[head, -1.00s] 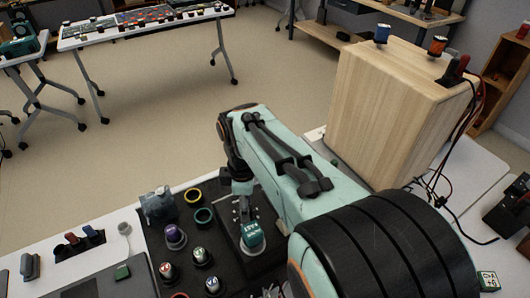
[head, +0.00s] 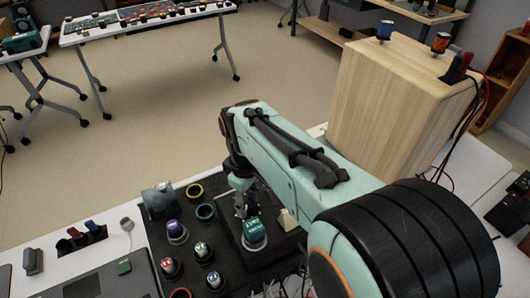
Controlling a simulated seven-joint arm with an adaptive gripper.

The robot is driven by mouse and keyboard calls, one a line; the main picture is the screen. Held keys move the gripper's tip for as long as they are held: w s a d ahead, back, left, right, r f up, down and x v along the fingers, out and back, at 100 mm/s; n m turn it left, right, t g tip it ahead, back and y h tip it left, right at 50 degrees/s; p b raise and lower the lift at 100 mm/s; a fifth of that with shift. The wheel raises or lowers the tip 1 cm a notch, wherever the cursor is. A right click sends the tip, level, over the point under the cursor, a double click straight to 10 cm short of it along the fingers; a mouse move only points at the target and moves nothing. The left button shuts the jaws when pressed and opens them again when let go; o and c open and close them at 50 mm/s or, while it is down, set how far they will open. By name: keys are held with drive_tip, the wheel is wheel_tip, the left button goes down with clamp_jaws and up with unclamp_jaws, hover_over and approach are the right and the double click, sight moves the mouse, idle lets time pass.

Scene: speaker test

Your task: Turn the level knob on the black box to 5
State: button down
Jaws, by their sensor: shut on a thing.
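The black box (head: 275,255) sits on the dark mat, below my forearm in the head view. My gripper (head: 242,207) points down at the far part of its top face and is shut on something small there. The level knob is hidden by the fingers and arm, so its setting cannot be read. A teal cap with white lettering (head: 254,230) stands on a round base just in front of the gripper.
A large wooden cabinet (head: 385,110) with red and black leads stands right, behind my arm.

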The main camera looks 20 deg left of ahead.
sight(248, 204)
drive_tip(key=m, duration=0.5)
drive_tip(key=shift+m, duration=0.3)
drive_tip(key=m, duration=0.5)
drive_tip(key=shift+f+m, duration=0.1)
drive_tip(key=shift+m, duration=0.3)
drive_tip(key=c, duration=0.8)
unclamp_jaws()
wheel_tip(248, 204, up, 12)
drive_tip(key=shift+r, duration=0.1)
